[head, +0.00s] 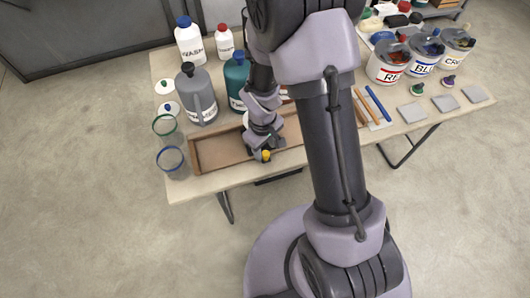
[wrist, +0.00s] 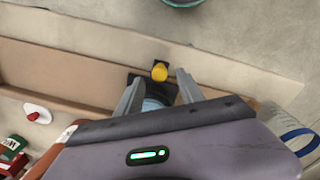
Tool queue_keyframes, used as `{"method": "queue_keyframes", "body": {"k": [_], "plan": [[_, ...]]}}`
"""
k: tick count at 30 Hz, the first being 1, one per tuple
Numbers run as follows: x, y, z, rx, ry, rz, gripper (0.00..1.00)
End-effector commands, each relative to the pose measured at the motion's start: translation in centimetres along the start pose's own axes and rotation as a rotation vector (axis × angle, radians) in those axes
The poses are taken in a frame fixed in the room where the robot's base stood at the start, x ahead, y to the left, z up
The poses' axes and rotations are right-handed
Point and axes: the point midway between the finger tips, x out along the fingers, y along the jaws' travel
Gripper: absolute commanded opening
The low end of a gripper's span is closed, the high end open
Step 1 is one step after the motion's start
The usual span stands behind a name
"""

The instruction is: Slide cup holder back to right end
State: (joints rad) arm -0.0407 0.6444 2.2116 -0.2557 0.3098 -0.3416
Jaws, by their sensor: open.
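A long brown wooden tray (head: 215,154) lies along the front of the table; its wall runs across the wrist view (wrist: 70,65). A yellow knob (head: 266,156) shows at the tray's front side. In the wrist view the yellow knob (wrist: 160,71) stands on a dark part, likely the cup holder (wrist: 139,82). A bluish round thing (wrist: 154,103) lies behind it, partly hidden by my gripper. My gripper (wrist: 160,88) is open, its fingers on either side of the dark part and just short of the knob. I cannot tell whether they touch anything. My arm hides the tray's right part in the head view.
Two clear cups with green (head: 165,125) and blue (head: 170,160) rims stand left of the tray. A grey jug (head: 197,95), a teal bottle (head: 236,78) and white wash bottles (head: 190,42) stand behind it. Labelled paint buckets (head: 388,62) are at the right. Floor is clear in front.

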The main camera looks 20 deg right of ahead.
Motion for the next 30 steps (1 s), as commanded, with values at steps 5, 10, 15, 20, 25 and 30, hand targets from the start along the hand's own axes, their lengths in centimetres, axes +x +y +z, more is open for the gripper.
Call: {"method": "queue_keyframes", "body": {"k": [5,10,15,20,25,30], "plan": [[2.0,0.0,0.0,0.001,0.001,0.0,0.45],[2.3,0.0,0.0,0.002,0.001,0.0,0.45],[2.3,0.0,0.0,0.002,0.0,0.0,0.45],[2.3,0.0,0.0,0.001,0.0,0.0,0.14],[2.2,0.0,0.0,0.001,0.0,0.0,0.0],[2.2,0.0,0.0,0.001,0.0,0.0,0.0]]}}
